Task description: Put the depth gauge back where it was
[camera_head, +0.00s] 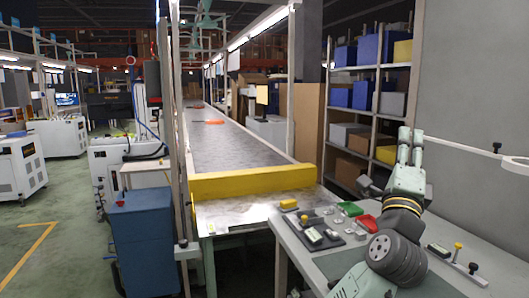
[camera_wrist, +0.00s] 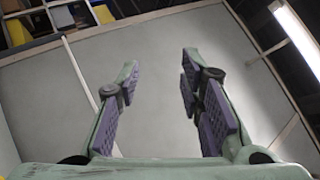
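My gripper (camera_head: 411,137) is raised above the right side of the workbench (camera_head: 290,243), its fingers pointing upward. In the wrist view my gripper (camera_wrist: 160,68) is open, with only bare wall between its two purple-padded fingers. I cannot tell for sure which item is the depth gauge. Small candidates on the bench are a dark device with a pale face (camera_head: 314,236) at the left and a small dark-and-pale piece (camera_head: 439,250) at the right, beside a bar with a yellow knob (camera_head: 458,246).
A red bin (camera_head: 366,223) and a green bin (camera_head: 350,209) stand mid-bench. A yellow block (camera_head: 288,204) lies at the bench's back left. The conveyor has a yellow end barrier (camera_head: 250,182). Shelves (camera_head: 376,67) with boxes stand behind.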

